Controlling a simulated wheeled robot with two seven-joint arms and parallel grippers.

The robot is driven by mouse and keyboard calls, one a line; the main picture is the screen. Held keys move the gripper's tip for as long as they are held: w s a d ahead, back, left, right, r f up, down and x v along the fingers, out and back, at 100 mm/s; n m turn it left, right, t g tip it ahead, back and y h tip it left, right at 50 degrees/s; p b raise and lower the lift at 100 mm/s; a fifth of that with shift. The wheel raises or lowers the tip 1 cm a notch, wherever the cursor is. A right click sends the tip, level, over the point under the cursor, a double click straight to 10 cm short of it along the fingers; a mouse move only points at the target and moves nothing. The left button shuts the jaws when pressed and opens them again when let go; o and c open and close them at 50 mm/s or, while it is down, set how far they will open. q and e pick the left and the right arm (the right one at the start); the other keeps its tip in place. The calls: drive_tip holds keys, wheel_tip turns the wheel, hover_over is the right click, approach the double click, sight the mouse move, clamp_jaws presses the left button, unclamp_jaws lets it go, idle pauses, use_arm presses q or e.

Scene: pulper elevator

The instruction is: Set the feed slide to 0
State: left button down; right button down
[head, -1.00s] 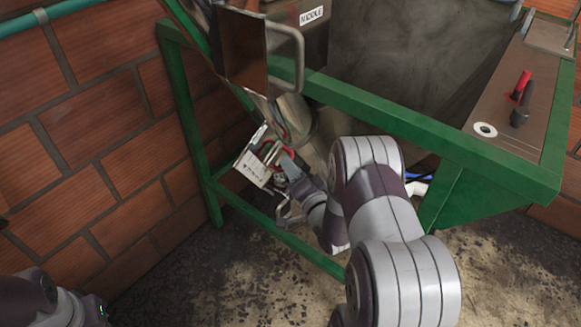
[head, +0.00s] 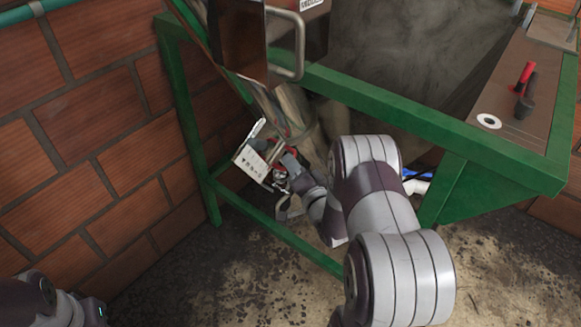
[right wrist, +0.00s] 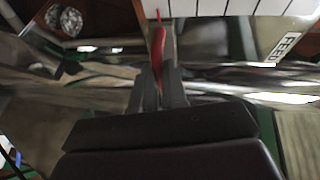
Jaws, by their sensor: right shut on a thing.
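The feed slide's white scale plate (head: 252,163) with dark marks sits low on the machine, left of my right gripper (head: 284,164) in the head view. In the right wrist view a white panel with dark lines (right wrist: 240,7) and a "FEED" label (right wrist: 284,47) show at the top. My right gripper (right wrist: 158,85) is shut on a red handle (right wrist: 158,48) that stands up between its fingers. The scale numbers are too small to read, and the slide's setting cannot be told. Only part of my left arm shows at lower left; its gripper is out of view.
A green frame (head: 400,105) surrounds the machine, with a low bar (head: 280,238) below my right arm. A brown panel with a metal handle (head: 287,45) is above the gripper. A brick wall (head: 80,130) stands left. A red lever (head: 524,74) is far right.

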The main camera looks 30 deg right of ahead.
drive_tip(key=shift+s+f, duration=0.1)
drive_tip(key=c, duration=1.2)
unclamp_jaws()
drive_tip(key=shift+f, duration=0.15)
drive_tip(key=shift+o, duration=0.2)
drive_tip(key=shift+d, duration=0.1)
drive_tip(key=s+p, duration=0.1)
drive_tip(key=s, duration=1.1)
drive_tip(key=shift+s+a, duration=0.25)
drive_tip(key=shift+a, duration=0.2)
